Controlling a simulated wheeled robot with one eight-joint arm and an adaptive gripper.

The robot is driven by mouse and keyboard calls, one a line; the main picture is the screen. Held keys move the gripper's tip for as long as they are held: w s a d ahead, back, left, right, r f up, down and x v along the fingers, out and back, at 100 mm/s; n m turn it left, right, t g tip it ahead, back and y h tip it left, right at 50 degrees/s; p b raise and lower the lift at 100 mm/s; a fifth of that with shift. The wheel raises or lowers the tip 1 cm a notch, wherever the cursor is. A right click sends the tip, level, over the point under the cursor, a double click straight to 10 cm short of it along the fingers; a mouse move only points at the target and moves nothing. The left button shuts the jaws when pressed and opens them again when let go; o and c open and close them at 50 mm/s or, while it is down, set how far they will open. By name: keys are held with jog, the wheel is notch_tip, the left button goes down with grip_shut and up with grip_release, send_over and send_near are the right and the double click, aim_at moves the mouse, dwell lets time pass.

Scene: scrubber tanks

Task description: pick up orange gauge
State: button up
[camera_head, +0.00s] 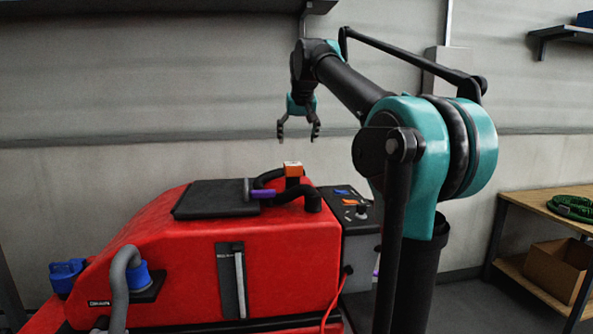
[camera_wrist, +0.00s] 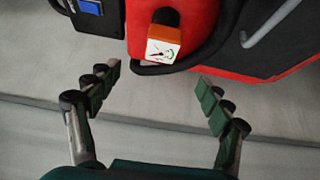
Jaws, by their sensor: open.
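The orange gauge (camera_head: 293,169) is a small orange block on top of the red scrubber tank, beside the black hose. In the wrist view the gauge (camera_wrist: 163,46) shows a white dial face with a needle and an orange side, set in front of a black round part. My gripper (camera_head: 298,135) hangs above the gauge, pointing down, with clear space between them. In the wrist view my gripper (camera_wrist: 159,75) has its fingers spread wide and empty, and the gauge appears just beyond the gap between the fingertips. Nothing hides the dial in that view.
The red scrubber tank (camera_head: 190,255) has a black lid (camera_head: 212,199), a black hose (camera_head: 308,198) with a purple band, and a control panel (camera_head: 346,205) at right. A wooden shelf (camera_head: 555,208) with a green coil stands far right. The air around my gripper is clear.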

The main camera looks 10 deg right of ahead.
aim_at(294, 164)
jog(key=x, duration=1.1)
jog(key=shift+w+f, duration=0.1)
jog(key=shift+w, duration=0.05)
jog(key=shift+a+x, duration=0.2)
jog(key=shift+x, duration=2.85)
jog(key=c, duration=1.4)
